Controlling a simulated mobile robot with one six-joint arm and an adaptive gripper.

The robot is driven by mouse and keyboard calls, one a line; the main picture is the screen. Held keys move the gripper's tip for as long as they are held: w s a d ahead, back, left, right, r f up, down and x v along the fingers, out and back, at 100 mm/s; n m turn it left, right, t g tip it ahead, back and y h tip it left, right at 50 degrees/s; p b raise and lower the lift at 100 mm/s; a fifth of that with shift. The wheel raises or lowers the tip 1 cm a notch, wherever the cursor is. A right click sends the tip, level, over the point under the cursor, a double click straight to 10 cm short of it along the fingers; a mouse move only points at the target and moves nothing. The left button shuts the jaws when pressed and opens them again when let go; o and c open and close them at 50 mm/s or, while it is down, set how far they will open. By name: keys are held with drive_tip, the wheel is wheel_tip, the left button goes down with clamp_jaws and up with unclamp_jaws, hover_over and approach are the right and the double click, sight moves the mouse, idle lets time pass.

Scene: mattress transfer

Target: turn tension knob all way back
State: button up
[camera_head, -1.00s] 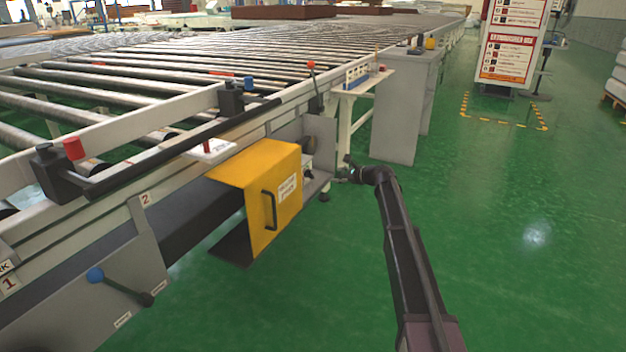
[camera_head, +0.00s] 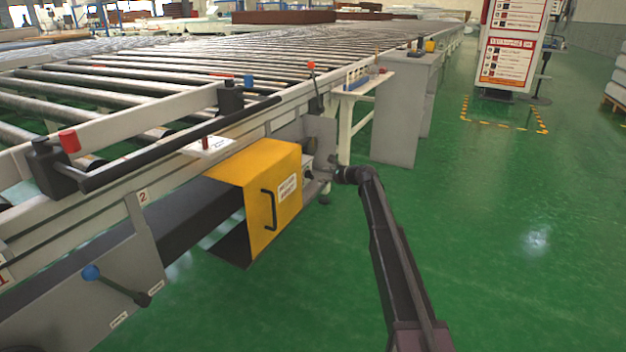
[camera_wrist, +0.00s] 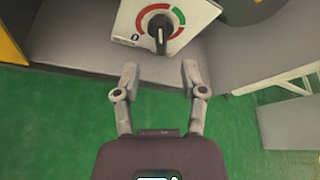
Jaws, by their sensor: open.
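The tension knob (camera_wrist: 159,33) is black and sits on a white dial plate (camera_wrist: 178,45) with a red and green ring around it, at the top of the wrist view. A "0" mark shows at the plate's lower left. The knob's pointer lies roughly upright in that view. My gripper (camera_wrist: 160,70) is open and empty, its two fingers apart and pointing toward the dial, just short of the knob. In the head view my gripper (camera_head: 332,168) is small beside the grey bracket right of the yellow cover; the knob is hard to make out there.
The yellow cover (camera_head: 273,195) with a black handle is left of my gripper. A grey bracket plate (camera_head: 322,140) stands close by. The roller conveyor (camera_head: 200,80) runs behind. A grey cabinet (camera_head: 402,115) stands beyond. The green floor to the right is clear.

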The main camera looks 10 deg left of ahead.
sight(312, 175)
drive_tip(key=shift+b+x, duration=0.95)
drive_tip(key=shift+x, duration=2.45)
drive_tip(key=shift+a, duration=0.1)
clamp_jaws()
